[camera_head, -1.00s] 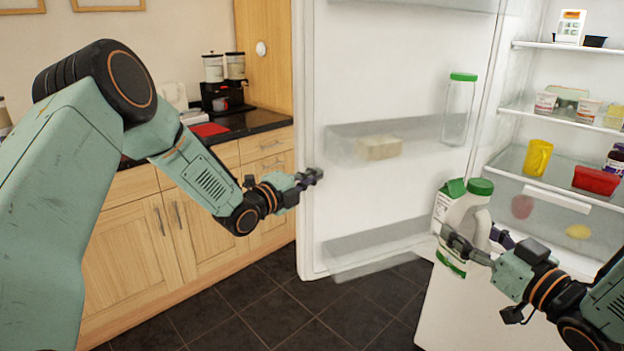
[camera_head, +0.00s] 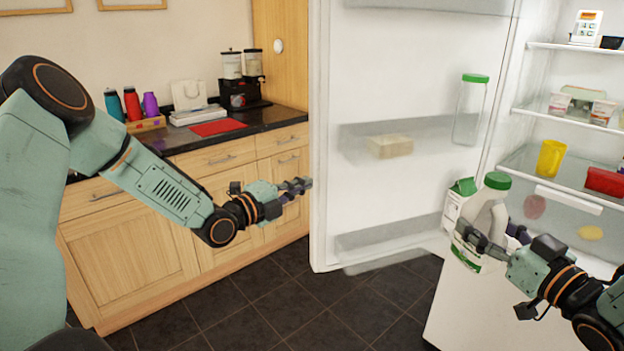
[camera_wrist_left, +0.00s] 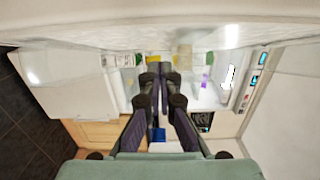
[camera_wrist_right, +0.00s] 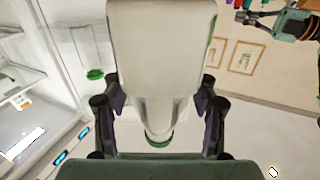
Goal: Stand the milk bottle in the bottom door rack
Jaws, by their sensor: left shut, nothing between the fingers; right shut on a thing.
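The milk bottle (camera_head: 487,215), white with a green cap, is held upright by my right gripper (camera_head: 490,240) in front of the open fridge. In the right wrist view the bottle (camera_wrist_right: 160,50) fills the space between both fingers. The bottom door rack (camera_head: 395,247) is a clear shelf low on the open fridge door, left of the bottle; it looks empty in the part I see. My left gripper (camera_head: 300,186) is shut and empty, at the door's left edge; I cannot tell whether it touches. Its closed fingers also show in the left wrist view (camera_wrist_left: 155,85).
The fridge door (camera_head: 400,80) stands open. Its middle rack (camera_head: 350,145) holds a pale box (camera_head: 390,147) and a clear green-capped bottle (camera_head: 470,110). A counter (camera_head: 275,118) stands left; dark floor lies below the door.

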